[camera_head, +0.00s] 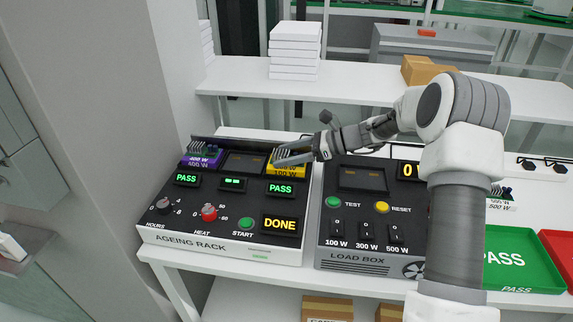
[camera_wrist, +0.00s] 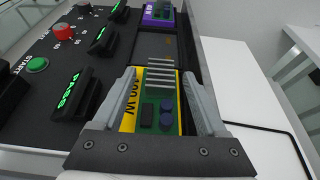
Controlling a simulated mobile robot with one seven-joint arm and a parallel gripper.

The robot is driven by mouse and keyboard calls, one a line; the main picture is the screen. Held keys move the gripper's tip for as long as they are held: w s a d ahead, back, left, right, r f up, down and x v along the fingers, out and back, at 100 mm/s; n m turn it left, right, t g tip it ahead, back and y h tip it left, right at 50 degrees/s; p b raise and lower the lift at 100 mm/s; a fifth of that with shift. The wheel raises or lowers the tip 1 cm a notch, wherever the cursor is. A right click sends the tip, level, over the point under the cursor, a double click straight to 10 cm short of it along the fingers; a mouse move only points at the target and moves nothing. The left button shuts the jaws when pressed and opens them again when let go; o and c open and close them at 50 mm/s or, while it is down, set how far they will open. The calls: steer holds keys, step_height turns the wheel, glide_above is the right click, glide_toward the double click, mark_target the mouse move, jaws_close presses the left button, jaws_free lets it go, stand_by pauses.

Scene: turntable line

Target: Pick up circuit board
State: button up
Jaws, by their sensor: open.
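A yellow-based circuit board (camera_head: 287,170) sits in the right bay of the ageing rack (camera_head: 200,241). In the wrist view this board (camera_wrist: 158,98) shows grey heat-sink fins, green board and dark blue capacitors; its wattage label is hard to read. My gripper (camera_head: 287,155) is open at this board. In the wrist view the fingers of my gripper (camera_wrist: 164,78) lie on either side of it; I cannot tell whether they touch it. A purple 400 W circuit board (camera_head: 202,158) sits in the left bay. The middle bay (camera_head: 244,164) is empty.
The rack shows two green PASS displays (camera_head: 281,189) and a yellow DONE display (camera_head: 281,224). The load box (camera_head: 352,257) stands close on the right. A green PASS tray (camera_head: 525,268), a red tray (camera_head: 558,250) and a 500 W board (camera_head: 501,200) are farther right.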

mark_target(287, 152)
jaws_close()
steer(key=shift+r, duration=0.15)
stand_by(0.4)
steer(key=shift+r, duration=0.65)
step_height(287, 152, up, 3)
steer(key=shift+f+p, duration=0.15)
steer(key=shift+p, duration=0.5)
steer(key=w+d+r+p, duration=0.1)
steer(key=d+r+p, duration=0.1)
steer(key=d+r, duration=0.4)
steer(key=d, duration=0.5)
steer(key=shift+w+d+r, duration=0.3)
steer(key=shift+w+r, duration=0.1)
